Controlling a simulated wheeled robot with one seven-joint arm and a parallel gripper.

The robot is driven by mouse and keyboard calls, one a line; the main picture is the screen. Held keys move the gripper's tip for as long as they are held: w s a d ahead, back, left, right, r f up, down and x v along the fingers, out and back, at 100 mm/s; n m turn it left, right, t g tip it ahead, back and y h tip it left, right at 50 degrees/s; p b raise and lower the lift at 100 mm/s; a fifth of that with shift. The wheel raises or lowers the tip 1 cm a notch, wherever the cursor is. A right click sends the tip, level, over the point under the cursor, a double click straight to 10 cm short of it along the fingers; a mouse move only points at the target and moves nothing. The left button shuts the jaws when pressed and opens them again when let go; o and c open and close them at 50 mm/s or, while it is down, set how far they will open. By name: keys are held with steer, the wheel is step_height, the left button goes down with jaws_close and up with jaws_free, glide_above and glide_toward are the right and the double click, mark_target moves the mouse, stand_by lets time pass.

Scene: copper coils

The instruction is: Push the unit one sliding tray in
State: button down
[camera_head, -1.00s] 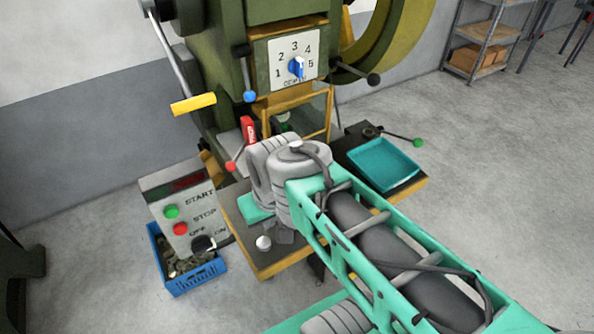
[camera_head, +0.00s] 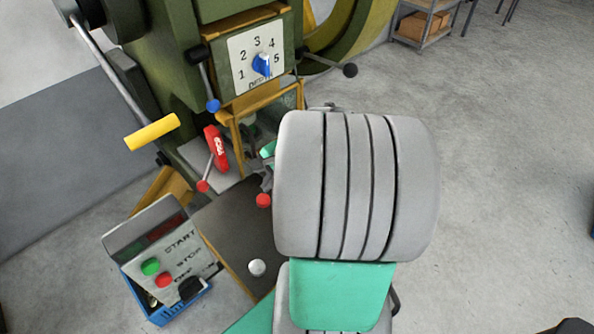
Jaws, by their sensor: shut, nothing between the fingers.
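The press (camera_head: 200,50), which I take to be unit one, stands at the upper left with a yellow-framed opening (camera_head: 232,135) under its dial. A red knob (camera_head: 263,200) shows at the left edge of my large grey arm link, over the dark table surface. I cannot tell for sure whether it is the sliding tray's handle. My gripper (camera_head: 266,180) shows only as a small grey part just above that knob, close to it; contact is unclear. It looks shut with nothing in it. My arm hides most of the sliding tray and the table's right side.
A control box (camera_head: 165,260) with green and red buttons stands at the lower left above a blue crate (camera_head: 183,312). A white knob (camera_head: 257,267) stands near the table's front. A red part (camera_head: 216,148) and a yellow handle (camera_head: 152,132) are on the left.

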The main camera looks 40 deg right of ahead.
steer(key=s+d+f+m+t+h, duration=0.1)
steer(key=s+d+f+m+t, duration=0.2)
steer(key=d+m, duration=0.55)
steer(key=s+d+f+m+t, duration=0.2)
steer(key=s+d+f+m, duration=0.1)
steer(key=d+m, duration=0.55)
steer(key=shift+m, duration=0.6)
steer(key=x, duration=0.3)
steer(key=a+x, duration=0.1)
steer(key=x, duration=0.2)
steer(key=b+x, duration=0.1)
steer(key=x, duration=0.2)
steer(key=shift+w+a+f, duration=0.1)
steer(key=shift+w+a, duration=0.1)
steer(key=shift+w, duration=0.2)
steer(key=w, duration=0.2)
steer(key=shift+w+r, duration=0.3)
steer(key=shift+r, duration=0.1)
steer(key=shift+w, duration=0.45)
steer(key=shift+r, duration=0.1)
